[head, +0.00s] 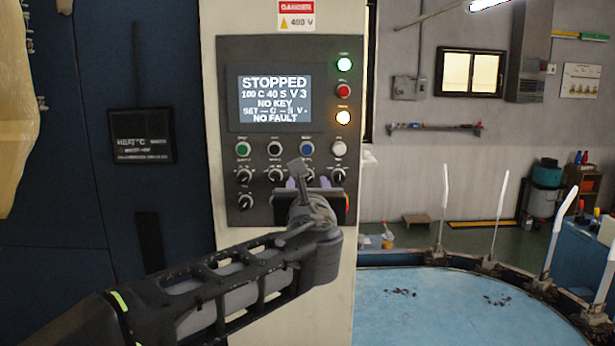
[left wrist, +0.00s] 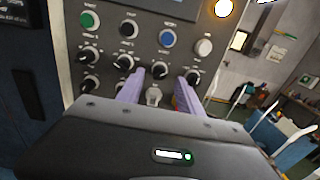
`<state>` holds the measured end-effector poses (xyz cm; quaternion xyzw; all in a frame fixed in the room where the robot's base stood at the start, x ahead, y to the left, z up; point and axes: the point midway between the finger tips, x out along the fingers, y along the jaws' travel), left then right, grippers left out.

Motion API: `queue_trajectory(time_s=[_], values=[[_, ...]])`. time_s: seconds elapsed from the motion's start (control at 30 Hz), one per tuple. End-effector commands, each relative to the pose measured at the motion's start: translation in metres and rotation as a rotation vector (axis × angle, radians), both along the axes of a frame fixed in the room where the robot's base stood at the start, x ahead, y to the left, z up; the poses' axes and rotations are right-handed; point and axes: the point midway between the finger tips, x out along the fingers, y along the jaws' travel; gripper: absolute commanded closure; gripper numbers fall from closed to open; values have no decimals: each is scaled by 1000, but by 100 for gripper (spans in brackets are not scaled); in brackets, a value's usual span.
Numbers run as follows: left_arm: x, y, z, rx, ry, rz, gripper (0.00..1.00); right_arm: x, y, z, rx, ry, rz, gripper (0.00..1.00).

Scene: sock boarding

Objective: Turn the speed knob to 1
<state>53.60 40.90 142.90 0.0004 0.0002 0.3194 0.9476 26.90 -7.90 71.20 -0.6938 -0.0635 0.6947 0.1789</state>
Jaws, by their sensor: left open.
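The control panel (head: 228,130) has a row of black knobs below its coloured buttons. The labels are too small to read, so I cannot tell which is the speed knob. The screen (head: 276,96) reads STOPPED, 100 C 40 S V 3, NO KEY and NO FAULT. My left gripper (head: 300,183) is open and empty at the lower middle of the panel. In the left wrist view its two pale purple fingers (left wrist: 162,80) point at the panel, with a black knob (left wrist: 160,71) between and beyond their tips. A silver key switch (left wrist: 153,96) shows between the fingers. My right gripper is out of view.
A green button (head: 243,149), a black one, a blue one (head: 307,149) and a white one sit just above the knobs. A red button partly shows behind my right finger. A blue round table (head: 450,310) with upright white boards stands at the right.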

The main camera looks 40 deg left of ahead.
Motion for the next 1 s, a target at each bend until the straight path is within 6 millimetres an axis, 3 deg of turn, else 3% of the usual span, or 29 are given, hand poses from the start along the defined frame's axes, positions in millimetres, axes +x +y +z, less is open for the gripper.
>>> queue_trajectory(time_s=[0.2, 0.53, 1.0], values=[[22, 17, 1, -1, 1, 1, 57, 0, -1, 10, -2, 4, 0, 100], [26, 20, 0, -1, -1, 0, 57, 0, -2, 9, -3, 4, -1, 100], [25, 19, 0, -1, -1, 0, 94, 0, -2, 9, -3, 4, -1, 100]])
